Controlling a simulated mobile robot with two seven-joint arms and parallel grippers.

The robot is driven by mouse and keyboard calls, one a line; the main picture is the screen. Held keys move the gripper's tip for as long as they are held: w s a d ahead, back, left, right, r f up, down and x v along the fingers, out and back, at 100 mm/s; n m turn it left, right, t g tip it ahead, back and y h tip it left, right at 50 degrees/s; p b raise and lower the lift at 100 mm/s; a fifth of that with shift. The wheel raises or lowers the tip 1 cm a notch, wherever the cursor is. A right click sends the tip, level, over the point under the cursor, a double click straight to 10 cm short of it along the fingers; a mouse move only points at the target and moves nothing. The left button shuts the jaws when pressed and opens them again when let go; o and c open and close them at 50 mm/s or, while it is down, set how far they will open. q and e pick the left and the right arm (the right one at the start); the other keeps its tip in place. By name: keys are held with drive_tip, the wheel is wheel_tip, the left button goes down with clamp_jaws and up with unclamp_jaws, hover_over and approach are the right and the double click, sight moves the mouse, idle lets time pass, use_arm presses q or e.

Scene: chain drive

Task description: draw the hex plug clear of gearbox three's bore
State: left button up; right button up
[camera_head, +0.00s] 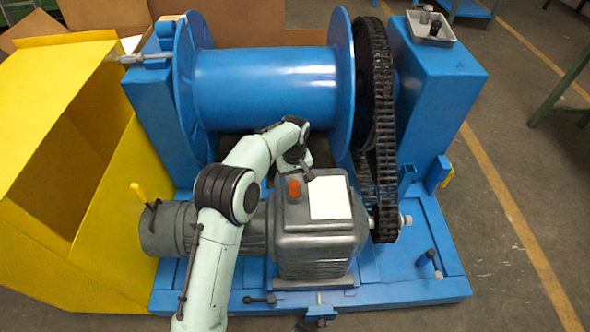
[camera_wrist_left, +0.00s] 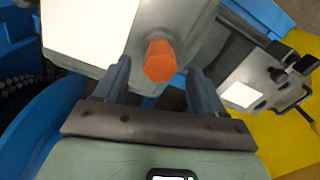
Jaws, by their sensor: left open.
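The orange hex plug (camera_head: 294,188) stands up from the top of the grey gearbox (camera_head: 315,242), left of a blank white plate. My left arm reaches over the gearbox from behind, and its gripper (camera_head: 308,174) is just behind and right of the plug. In the left wrist view, the left gripper (camera_wrist_left: 159,68) is open, and the plug (camera_wrist_left: 160,62) appears between its two fingertips with a gap on each side. I cannot tell how far the tips are above it. The bore under the plug is hidden. My right gripper is not in view.
A large blue drum (camera_head: 265,88) stands behind the gearbox. A dark chain (camera_head: 386,200) runs down at the gearbox's right. A grey tray (camera_head: 425,35) with small parts sits on the right blue housing.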

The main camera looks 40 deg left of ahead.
sight(294, 183)
use_arm(q)
drive_tip(key=shift+f+b, duration=0.3)
drive_tip(key=shift+f, duration=1.75)
drive_tip(key=shift+c, duration=0.3)
drive_tip(key=c, duration=1.1)
